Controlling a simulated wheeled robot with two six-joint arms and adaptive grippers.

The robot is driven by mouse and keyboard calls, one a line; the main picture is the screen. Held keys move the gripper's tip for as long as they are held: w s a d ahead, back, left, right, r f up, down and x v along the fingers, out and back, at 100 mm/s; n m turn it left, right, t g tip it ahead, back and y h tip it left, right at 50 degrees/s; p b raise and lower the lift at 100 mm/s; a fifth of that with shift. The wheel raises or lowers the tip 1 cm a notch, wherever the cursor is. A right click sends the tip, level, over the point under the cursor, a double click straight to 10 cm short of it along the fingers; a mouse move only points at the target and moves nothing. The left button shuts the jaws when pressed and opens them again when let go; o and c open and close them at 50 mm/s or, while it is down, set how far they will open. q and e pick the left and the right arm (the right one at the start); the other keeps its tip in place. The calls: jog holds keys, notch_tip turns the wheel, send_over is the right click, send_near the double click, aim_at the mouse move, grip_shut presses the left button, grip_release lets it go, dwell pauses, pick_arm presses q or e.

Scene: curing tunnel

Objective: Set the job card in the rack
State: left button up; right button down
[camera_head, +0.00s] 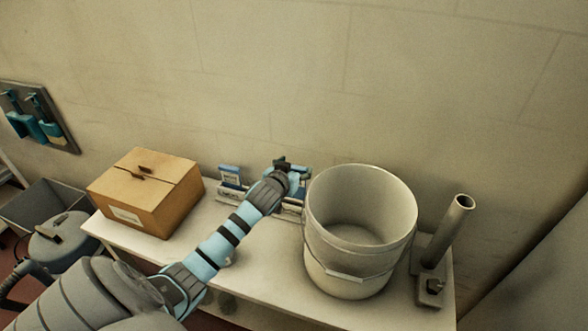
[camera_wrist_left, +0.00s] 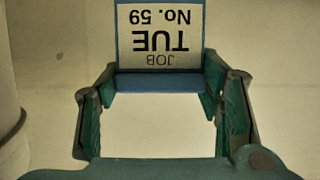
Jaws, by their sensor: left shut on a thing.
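A blue-edged job card (camera_wrist_left: 160,38) with a white label reading "JOB TUE No. 59" shows upside down in the left wrist view. My left gripper (camera_wrist_left: 160,82) is shut on it, with a green finger at each side. In the head view, my left gripper (camera_head: 284,165) is at the rack, between the cardboard box and the white bucket, and hides much of the card. The rack (camera_head: 231,192) is low and pale, stands near the wall, and is partly covered by my arm. Another blue and white card (camera_head: 229,174) stands at its left end. My right gripper is not visible.
On the white table (camera_head: 262,264), a cardboard box (camera_head: 148,190) stands left and a large white bucket (camera_head: 345,265) close to the right of my gripper. An upright grey tube (camera_head: 447,232) stands farther right. A tool board (camera_head: 40,118) hangs on the wall.

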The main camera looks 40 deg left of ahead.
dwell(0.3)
pick_arm(q)
jog(key=shift+f+b, duration=1.65)
jog(key=shift+f, duration=0.9)
jog(key=shift+f+b, duration=0.4)
jog(key=shift+f, duration=0.2)
jog(key=o, duration=1.4)
jog(key=shift+c, duration=0.2)
